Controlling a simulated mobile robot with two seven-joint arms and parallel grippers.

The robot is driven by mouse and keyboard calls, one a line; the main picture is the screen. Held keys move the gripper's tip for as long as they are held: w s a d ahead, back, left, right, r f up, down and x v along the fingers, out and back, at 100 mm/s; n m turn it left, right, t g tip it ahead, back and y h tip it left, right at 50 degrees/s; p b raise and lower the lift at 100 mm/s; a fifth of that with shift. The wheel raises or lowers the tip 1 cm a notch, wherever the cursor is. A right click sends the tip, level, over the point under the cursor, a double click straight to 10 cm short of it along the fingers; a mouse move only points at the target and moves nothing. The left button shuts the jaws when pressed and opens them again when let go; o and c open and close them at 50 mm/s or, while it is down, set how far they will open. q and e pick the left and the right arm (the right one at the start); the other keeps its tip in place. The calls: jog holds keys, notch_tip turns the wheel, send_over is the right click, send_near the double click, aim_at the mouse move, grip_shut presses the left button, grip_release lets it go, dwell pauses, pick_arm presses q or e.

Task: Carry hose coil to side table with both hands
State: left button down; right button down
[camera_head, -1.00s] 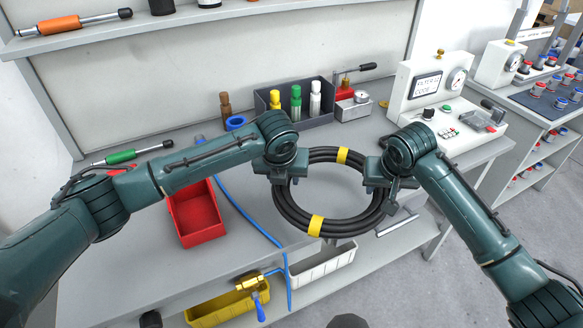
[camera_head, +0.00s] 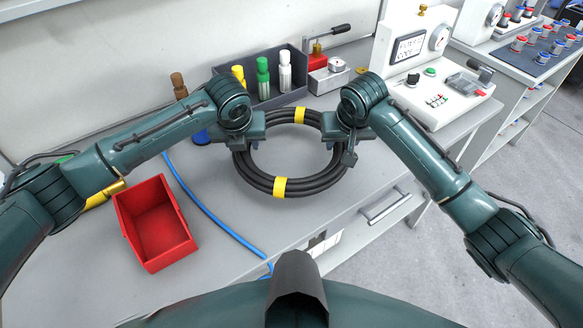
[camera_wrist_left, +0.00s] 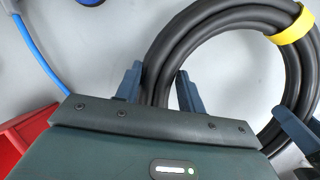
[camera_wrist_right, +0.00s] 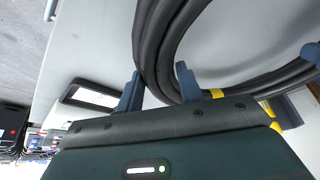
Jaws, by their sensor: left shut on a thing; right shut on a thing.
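The hose coil (camera_head: 308,186) is a black ring of several turns bound with yellow bands. It is in the middle of the head view, over the grey workbench (camera_head: 350,225); I cannot tell whether it touches the top. My left gripper (camera_head: 238,144) is shut on the coil's left side, and its fingers straddle the hose in the left wrist view (camera_wrist_left: 160,88). My right gripper (camera_head: 345,138) is shut on the coil's right side, and it also grips the hose in the right wrist view (camera_wrist_right: 158,90). The side table cannot be clearly identified.
A red bin (camera_head: 156,222) and a blue hose (camera_head: 205,208) lie left of the coil. A dark tray (camera_head: 262,98) of bottles and a white test unit (camera_head: 425,60) stand behind. Open floor (camera_head: 470,170) lies to the right, before a shelf bench (camera_head: 525,70).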

pick_arm(q)
jog(key=shift+w+a+r, duration=0.1)
jog(key=shift+a+r, duration=0.1)
jog(key=shift+a, duration=0.05)
pick_arm(e)
jog(key=shift+s+d+r, duration=0.1)
pick_arm(q)
jog(key=shift+f, duration=0.2)
pick_arm(e)
jog(key=shift+f, duration=0.2)
